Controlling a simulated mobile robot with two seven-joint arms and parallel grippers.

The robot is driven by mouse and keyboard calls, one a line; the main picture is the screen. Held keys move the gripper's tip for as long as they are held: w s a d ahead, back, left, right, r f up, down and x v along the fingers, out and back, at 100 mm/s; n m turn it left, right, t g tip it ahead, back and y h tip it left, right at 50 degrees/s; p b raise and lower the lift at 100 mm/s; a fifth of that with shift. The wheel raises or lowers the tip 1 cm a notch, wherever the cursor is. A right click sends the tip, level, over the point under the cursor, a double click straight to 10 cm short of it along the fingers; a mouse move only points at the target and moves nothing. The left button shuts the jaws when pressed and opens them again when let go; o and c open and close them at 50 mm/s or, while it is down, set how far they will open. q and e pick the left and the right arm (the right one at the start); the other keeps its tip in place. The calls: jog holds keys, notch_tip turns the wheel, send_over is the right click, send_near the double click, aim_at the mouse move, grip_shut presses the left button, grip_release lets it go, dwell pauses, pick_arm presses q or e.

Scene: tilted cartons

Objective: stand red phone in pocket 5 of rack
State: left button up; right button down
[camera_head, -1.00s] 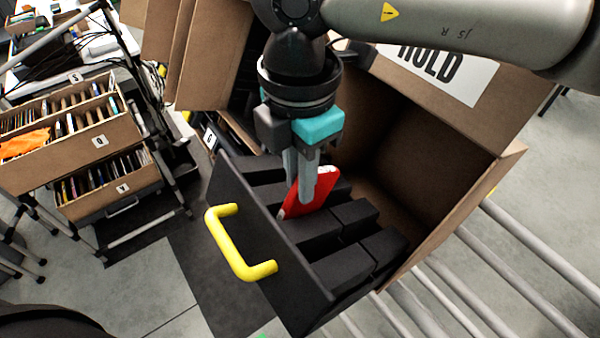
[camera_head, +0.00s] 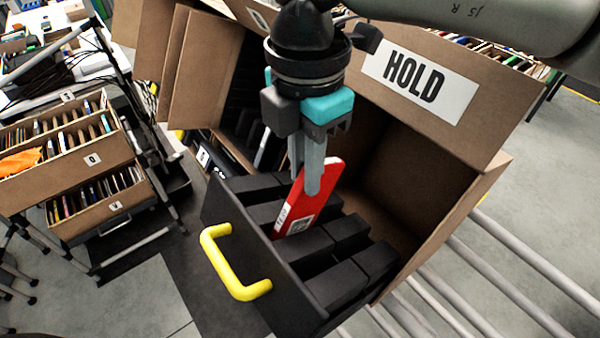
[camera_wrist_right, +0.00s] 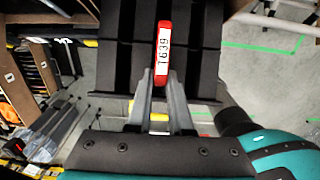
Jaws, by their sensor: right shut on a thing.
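The red phone (camera_head: 318,194) is held tilted between the two grey fingers of my right gripper (camera_head: 304,184), over the black rack (camera_head: 228,212). A white label and a square code show on its lower part. In the right wrist view the phone (camera_wrist_right: 162,68) shows edge-on, with a label that looks like T639, between the fingertips (camera_wrist_right: 160,86). The rack has several dark blocks with narrow pockets between them. I see no pocket numbers. I cannot tell whether the phone's lower end is inside a pocket or just above it. My left gripper is not in view.
The rack has a yellow handle (camera_head: 226,268) and sits tilted in a brown carton (camera_head: 448,238) with a HOLD flap (camera_head: 420,85). Carton walls rise close behind and right of the gripper. Metal rollers (camera_head: 520,262) lie at right. Filled file boxes (camera_head: 70,172) stand at left.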

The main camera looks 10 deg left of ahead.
jog(key=shift+w+d+r+p, duration=0.3)
jog(key=shift+w+r, duration=0.05)
jog(key=shift+r, duration=0.55)
jog(key=shift+w+d+r+p, duration=0.3)
jog(key=shift+w+r+p, duration=0.1)
jog(key=shift+r, duration=0.5)
jog(key=shift+w+d+r+p, duration=0.25)
jog(key=shift+w+d+r, duration=0.1)
jog(key=shift+r, duration=0.55)
